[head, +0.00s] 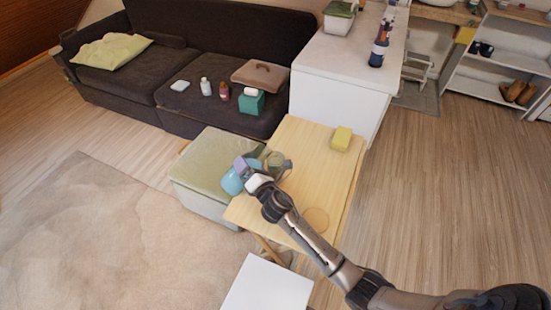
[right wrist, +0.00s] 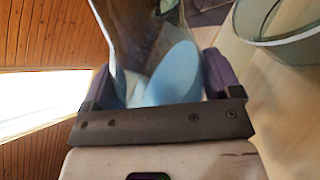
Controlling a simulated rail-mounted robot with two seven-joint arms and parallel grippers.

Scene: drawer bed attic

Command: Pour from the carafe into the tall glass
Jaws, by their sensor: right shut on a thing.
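The carafe (head: 231,184) is clear with light-blue contents and shows just left of my right gripper (head: 249,174) in the head view. In the right wrist view the clear carafe (right wrist: 140,40) sits between the two purple fingers, which are shut on it. Its blue contents show as a slanted oval; how far the carafe is tilted is hard to tell. A clear glass (head: 278,163) stands on the wooden table just right of the gripper. Its rim (right wrist: 282,38) shows at the upper right of the wrist view, apart from the carafe. My left gripper is out of view.
The wooden table (head: 300,150) also bears a yellow block (head: 341,138) at its far end and a round mat (head: 315,219) near its front. A green-topped ottoman (head: 212,157) adjoins its left side. A white cabinet (head: 335,75) stands behind it.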

